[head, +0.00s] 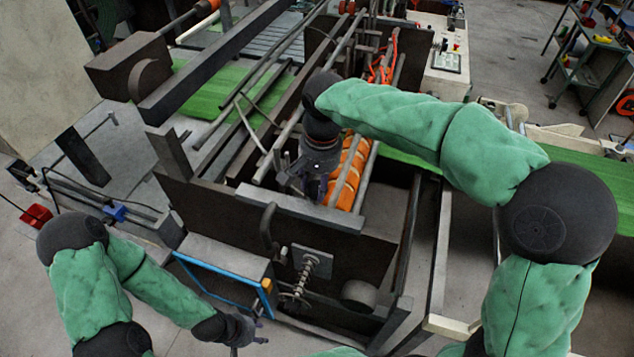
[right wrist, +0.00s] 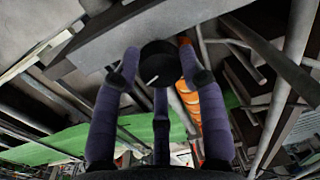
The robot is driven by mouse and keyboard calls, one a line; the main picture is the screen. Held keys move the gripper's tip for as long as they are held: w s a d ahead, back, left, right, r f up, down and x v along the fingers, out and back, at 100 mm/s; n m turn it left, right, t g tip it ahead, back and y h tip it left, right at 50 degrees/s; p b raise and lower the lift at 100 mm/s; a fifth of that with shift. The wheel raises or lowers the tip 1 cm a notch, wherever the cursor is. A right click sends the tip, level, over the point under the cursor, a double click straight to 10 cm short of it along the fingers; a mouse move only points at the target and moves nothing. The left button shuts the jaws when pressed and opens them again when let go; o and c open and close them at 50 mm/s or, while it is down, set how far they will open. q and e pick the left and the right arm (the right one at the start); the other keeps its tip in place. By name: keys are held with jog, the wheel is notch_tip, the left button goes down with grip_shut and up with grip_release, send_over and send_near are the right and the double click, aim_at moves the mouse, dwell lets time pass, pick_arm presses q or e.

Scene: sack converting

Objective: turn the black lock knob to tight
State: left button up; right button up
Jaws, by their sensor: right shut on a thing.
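The black lock knob (right wrist: 158,62) shows in the right wrist view as a dark round cap with a white mark, just under a grey beam. The fingers of my right gripper (right wrist: 160,85) stand around it, one on each side and one below, and are shut on it. In the head view my right gripper (head: 312,188) is at the machine's near crossbar, and it hides the knob there. My left gripper (head: 245,332) is low at the front, beside the blue-framed panel; its fingers are too small to read.
The grey crossbar (head: 300,207) lies just in front of my right gripper. Orange rollers (head: 349,172) and long metal rods run behind it. A spring-loaded screw (head: 302,280) and a blue-framed panel (head: 215,283) stick out at the machine's front. Green sheet (head: 208,88) lies beyond.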

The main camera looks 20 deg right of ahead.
jog(key=m, duration=0.5)
jog(key=shift+s+f+m, duration=0.15)
jog(key=shift+m, duration=0.15)
jog(key=shift+a+m+h+b, duration=0.1)
jog(key=shift+m+h+b, duration=0.3)
jog(key=shift+m, duration=1.8)
jog(key=o, duration=1.1)
jog(key=shift+o, duration=0.2)
notch_tip(320, 180, up, 12)
jog(key=shift+s, duration=0.25)
